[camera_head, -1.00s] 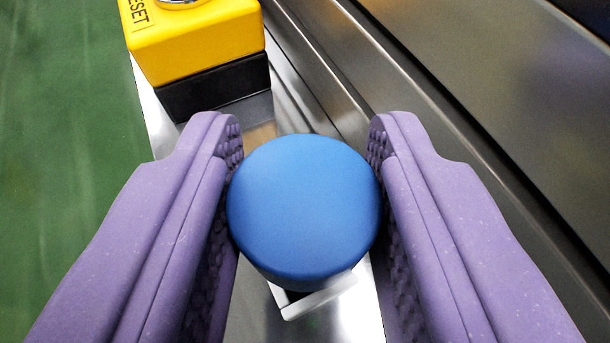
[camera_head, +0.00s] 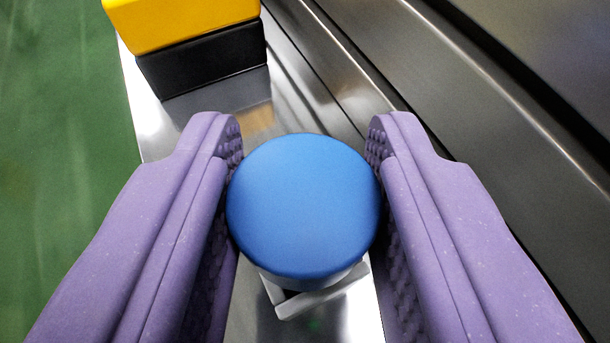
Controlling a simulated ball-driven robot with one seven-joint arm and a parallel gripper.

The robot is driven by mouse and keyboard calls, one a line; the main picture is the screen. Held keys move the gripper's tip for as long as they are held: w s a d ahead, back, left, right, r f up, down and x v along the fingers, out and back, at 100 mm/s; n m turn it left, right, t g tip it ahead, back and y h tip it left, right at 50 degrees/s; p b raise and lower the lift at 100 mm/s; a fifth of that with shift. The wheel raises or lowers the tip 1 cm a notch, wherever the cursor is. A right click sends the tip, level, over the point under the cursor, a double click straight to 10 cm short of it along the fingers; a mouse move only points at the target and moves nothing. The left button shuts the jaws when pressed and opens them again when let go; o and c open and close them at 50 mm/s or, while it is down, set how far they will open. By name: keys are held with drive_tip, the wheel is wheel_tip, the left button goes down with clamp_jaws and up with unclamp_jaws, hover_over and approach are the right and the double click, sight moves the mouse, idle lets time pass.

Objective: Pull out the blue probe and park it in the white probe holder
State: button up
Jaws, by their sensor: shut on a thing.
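The blue probe (camera_head: 304,207) shows as a round blue cap between the two purple fingers of my gripper (camera_head: 305,150). Both fingers touch its sides, and the gripper is shut on it. The cap hides most of what lies under it. The white probe holder (camera_head: 322,299) shows only in part, as a pale angled edge below the cap. Whether the probe sits in the holder or above it I cannot tell.
A yellow box on a black base (camera_head: 205,58) stands at the upper left on the metal ledge (camera_head: 250,310). A dark metal rail (camera_head: 480,130) runs along the right. Green floor (camera_head: 60,120) lies at the left.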

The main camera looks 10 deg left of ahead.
drive_tip(key=shift+f, duration=0.15)
drive_tip(key=o, duration=1.1)
drive_tip(key=shift+s, duration=0.1)
drive_tip(key=p+v, duration=0.2)
drive_tip(key=v, duration=0.4)
drive_tip(key=shift+s+d+r, duration=0.15)
drive_tip(key=shift+s+r, duration=0.05)
drive_tip(key=shift+s, duration=0.1)
drive_tip(key=shift+s+d+p, duration=0.1)
drive_tip(key=shift+s+p, duration=0.2)
drive_tip(key=shift+s, duration=0.1)
drive_tip(key=shift+s, duration=0.1)
